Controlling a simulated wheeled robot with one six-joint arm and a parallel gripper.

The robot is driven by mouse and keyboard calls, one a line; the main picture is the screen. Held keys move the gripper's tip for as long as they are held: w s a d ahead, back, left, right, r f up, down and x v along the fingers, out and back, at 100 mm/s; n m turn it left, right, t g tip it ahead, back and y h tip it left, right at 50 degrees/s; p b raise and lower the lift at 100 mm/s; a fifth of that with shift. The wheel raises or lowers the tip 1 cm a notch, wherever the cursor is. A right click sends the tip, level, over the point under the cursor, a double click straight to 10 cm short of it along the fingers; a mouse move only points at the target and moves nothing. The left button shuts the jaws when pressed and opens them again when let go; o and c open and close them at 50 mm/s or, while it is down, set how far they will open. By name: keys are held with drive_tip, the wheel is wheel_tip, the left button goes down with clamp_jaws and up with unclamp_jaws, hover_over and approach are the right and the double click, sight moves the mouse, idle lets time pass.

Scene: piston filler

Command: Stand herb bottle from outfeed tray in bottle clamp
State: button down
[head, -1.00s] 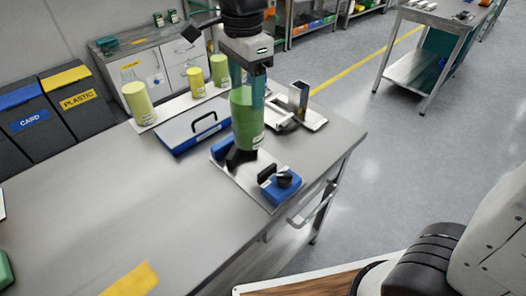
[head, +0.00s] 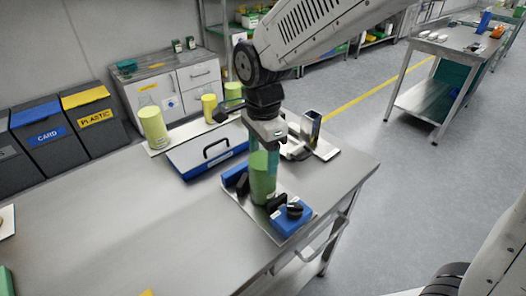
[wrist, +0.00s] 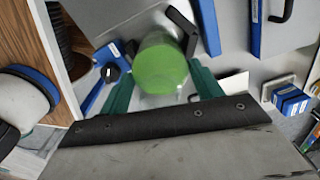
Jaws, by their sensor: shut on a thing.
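The herb bottle (head: 262,182) is a green cylinder, upright in the head view. My gripper (head: 264,153) is shut on its upper part from above. In the wrist view, the bottle's green round top (wrist: 160,66) lies between the teal fingers of my gripper (wrist: 163,78). The bottle clamp (head: 291,222) has blue blocks, black jaws and a black knob on a metal plate. The bottle appears between the jaws; its base is partly hidden, so I cannot tell whether it touches the plate. The outfeed tray (head: 180,137) stands behind, bearing yellow-green bottles (head: 153,126).
A blue-edged case with a black handle (head: 207,153) lies left of the clamp. A metal fixture (head: 309,130) stands behind it to the right. The table's right edge is close to the clamp. The left of the tabletop (head: 120,215) is mostly bare.

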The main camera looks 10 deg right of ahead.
drive_tip(key=shift+c, duration=1.5)
unclamp_jaws()
drive_tip(key=shift+f, duration=0.15)
wheel_tip(320, 180, up, 12)
drive_tip(key=shift+r, duration=0.2)
drive_tip(key=s+d+f+n+t, duration=0.1)
drive_tip(key=s+d+f+n, duration=0.2)
drive_tip(key=s+d+n, duration=1)
drive_tip(key=s+d, duration=0.6)
drive_tip(key=d, duration=0.1)
drive_tip(key=shift+s+d, duration=0.25)
drive_tip(key=shift+d, duration=0.15)
drive_tip(key=shift+f, duration=0.1)
